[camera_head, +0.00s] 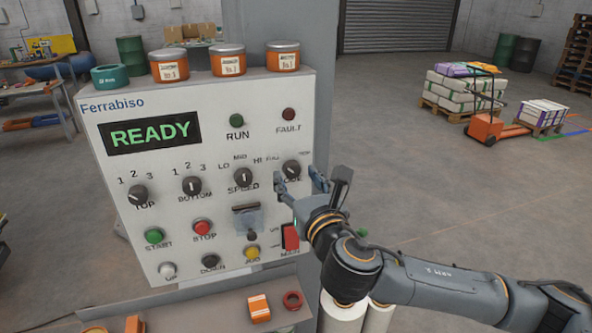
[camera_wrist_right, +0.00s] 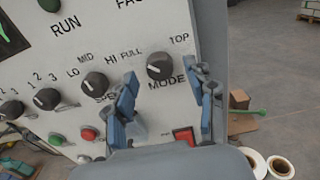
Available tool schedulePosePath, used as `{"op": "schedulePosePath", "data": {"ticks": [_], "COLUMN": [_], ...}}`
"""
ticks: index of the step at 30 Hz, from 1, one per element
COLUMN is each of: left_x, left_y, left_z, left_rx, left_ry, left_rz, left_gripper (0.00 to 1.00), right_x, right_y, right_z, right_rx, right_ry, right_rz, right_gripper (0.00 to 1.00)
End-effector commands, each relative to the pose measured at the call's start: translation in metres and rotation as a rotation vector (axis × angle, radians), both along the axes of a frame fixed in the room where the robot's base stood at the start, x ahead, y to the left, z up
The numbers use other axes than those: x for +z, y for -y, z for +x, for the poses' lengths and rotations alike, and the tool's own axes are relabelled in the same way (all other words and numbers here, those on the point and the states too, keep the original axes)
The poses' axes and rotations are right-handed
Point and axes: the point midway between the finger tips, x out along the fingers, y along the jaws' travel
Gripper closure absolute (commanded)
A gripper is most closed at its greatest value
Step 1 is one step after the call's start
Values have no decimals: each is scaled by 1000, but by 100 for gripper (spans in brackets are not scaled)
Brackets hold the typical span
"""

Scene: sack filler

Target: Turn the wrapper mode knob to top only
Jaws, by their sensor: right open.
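The mode knob (camera_head: 291,170) is a round black dial at the right of the white control panel (camera_head: 125,235). In the right wrist view the mode knob (camera_wrist_right: 159,66) has the label FULL to its upper left and TOP to its upper right. Its pale mark looks turned to the left, on the FULL side. My right gripper (camera_head: 298,180) is open in front of the panel, just below the knob. In the right wrist view my right gripper (camera_wrist_right: 165,84) has a finger on each side of the knob, and nothing is between them. Contact cannot be seen. My left gripper is out of view.
The speed knob (camera_head: 243,178) is left of the mode knob. A red main switch (camera_head: 291,237) lies below, close to my right wrist. Green start (camera_head: 154,236) and red stop (camera_head: 202,227) buttons are further left. Tins (camera_head: 228,60) stand on the panel's top.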

Motion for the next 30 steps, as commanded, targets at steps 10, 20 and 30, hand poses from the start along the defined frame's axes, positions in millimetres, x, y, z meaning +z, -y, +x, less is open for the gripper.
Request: {"op": "schedulePosePath", "data": {"ticks": [10, 20, 30], "left_x": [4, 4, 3], "left_y": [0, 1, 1], "left_z": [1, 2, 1], "left_rx": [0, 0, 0], "left_ry": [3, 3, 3], "left_rz": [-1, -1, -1], "left_gripper": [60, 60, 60], "right_x": [0, 0, -1], "right_y": [-4, -3, -4], "right_z": [12, 11, 11], "right_rx": [1, 0, 0], "right_ry": [0, 0, -8], "right_rz": [0, 0, 23], "right_gripper": [45, 90, 100]}}
